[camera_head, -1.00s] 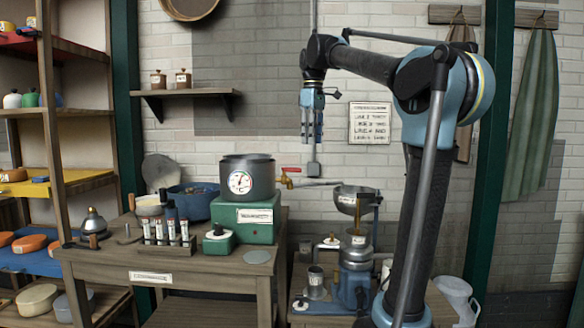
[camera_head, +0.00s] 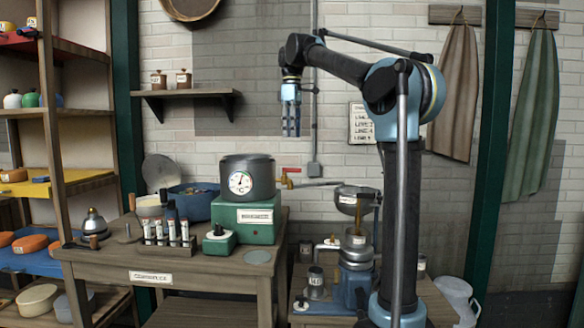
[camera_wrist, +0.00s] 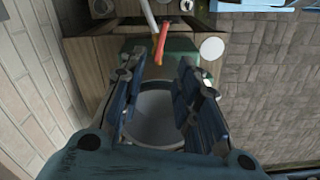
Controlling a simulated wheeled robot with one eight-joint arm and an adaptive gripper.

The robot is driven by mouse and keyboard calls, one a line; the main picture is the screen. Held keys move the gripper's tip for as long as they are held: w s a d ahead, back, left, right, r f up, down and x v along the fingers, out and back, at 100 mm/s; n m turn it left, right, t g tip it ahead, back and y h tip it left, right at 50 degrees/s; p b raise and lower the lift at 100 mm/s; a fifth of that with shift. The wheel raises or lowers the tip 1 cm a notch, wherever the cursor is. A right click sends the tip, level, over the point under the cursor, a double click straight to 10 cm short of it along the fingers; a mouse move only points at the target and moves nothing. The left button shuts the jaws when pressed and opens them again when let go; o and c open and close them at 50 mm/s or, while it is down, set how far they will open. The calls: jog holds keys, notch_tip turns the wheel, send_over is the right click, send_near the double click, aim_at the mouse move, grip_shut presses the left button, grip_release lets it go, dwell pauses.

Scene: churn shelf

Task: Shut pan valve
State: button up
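The pan (camera_head: 262,178) is a grey metal pot with a round dial, standing on a green box on the bench. Its valve has a brass body (camera_head: 287,181) and a red lever (camera_head: 291,169) on the pan's right side, joined to a pipe. In the wrist view the red lever (camera_wrist: 161,45) lies roughly along the pale pipe, just beyond my fingertips. The grey pan (camera_wrist: 152,115) shows between the fingers. My gripper (camera_head: 290,130) points down above the valve, clear of it. In the wrist view my gripper (camera_wrist: 158,72) has its fingers apart with nothing held.
The wooden bench (camera_head: 190,277) also holds a rack of vials (camera_head: 165,237), a blue bowl (camera_head: 195,207) and a small green device (camera_head: 219,240). A metal separator (camera_head: 355,245) stands to the right. A wall shelf (camera_head: 186,94) is to the left of my gripper.

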aim_at(292, 172)
notch_tip(292, 172, down, 12)
jog(key=shift+f, duration=0.15)
dwell(0.3)
grip_shut()
